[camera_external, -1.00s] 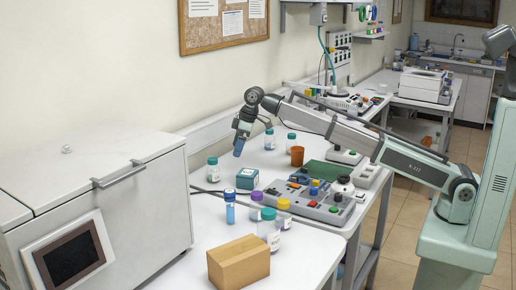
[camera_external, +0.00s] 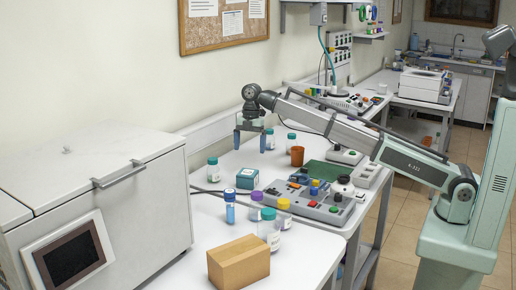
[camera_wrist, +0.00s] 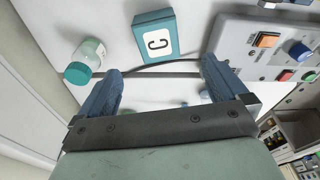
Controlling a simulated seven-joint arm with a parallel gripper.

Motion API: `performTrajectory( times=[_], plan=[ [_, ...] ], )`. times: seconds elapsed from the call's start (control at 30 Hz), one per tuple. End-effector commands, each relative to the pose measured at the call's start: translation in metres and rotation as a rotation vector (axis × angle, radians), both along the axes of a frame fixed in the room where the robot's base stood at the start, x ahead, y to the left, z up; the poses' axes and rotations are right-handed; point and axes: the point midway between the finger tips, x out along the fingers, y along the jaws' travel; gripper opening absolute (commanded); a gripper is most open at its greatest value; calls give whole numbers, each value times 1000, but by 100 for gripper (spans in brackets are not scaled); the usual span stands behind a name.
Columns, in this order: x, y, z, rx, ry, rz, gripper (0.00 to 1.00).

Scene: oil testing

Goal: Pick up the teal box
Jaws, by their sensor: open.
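The teal box (camera_external: 247,178) is a small cube with a white label band, standing on the white table.
A teal-capped bottle (camera_external: 213,170) stands left of the box. Several capped bottles and a cardboard box (camera_external: 239,262) stand in front. A dark cable runs near the teal box.

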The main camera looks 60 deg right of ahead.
Motion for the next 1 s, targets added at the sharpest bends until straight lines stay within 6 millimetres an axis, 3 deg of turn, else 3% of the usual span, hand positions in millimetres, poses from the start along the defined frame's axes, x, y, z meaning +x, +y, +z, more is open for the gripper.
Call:
performTrajectory(
  times=[0.27, 0.63, 1.0],
  plan=[
    [-1, 2, -17, 1, -4, 28, 100],
    [-3, 11, -75, 1, -4, 26, 100],
    [-2, 15, -99, 1, -5, 25, 100]
  ],
)
